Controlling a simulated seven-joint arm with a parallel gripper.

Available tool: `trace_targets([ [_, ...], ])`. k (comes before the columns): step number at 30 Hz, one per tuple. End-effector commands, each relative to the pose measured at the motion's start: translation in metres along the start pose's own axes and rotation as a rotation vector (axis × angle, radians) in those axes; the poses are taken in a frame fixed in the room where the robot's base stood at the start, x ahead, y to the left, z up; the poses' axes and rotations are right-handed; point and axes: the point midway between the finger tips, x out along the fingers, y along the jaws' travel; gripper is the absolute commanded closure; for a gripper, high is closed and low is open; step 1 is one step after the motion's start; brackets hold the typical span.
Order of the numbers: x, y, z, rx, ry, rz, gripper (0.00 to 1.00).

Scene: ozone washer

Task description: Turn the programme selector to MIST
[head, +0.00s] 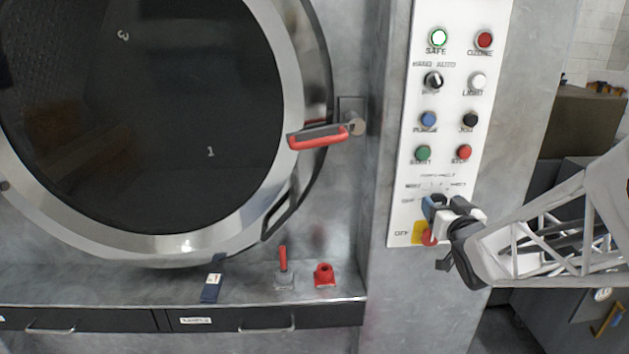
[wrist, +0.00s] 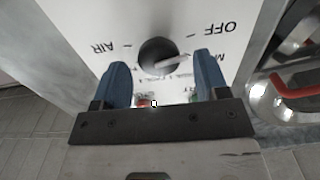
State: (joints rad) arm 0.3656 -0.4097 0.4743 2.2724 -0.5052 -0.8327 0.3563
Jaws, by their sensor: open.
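The programme selector is a dark round knob (wrist: 158,52) with a pale pointer bar, on the white control panel (head: 455,110). In the wrist view its bar slants toward the right, below the upside-down OFF label. The AIR label is on the left; another label on the right is partly hidden by a finger. My gripper (wrist: 160,62) is open, its blue fingers on either side of the knob. I cannot tell whether they touch it. In the head view my gripper (head: 441,207) is at the panel's lower part and hides the knob.
A red button on a yellow plate (head: 418,233) sits just below my gripper. Several buttons and a small selector (head: 433,81) are higher on the panel. The round door (head: 308,60) with a red-gripped handle (head: 319,139) is at left, above a ledge (head: 130,288) with small items.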

Motion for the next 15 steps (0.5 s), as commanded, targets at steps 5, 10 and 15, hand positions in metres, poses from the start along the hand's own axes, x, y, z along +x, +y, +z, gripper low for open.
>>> trace_targets([
  [5, 0.011, 0.0, 0.0, 0.0, 0.0, 0.0, 0.32],
  [10, 0.015, 0.0, 0.0, 0.0, 0.0, 0.001, 0.32],
  [15, 0.015, 0.0, 0.0, 0.0, 0.0, 0.001, 0.32],
])
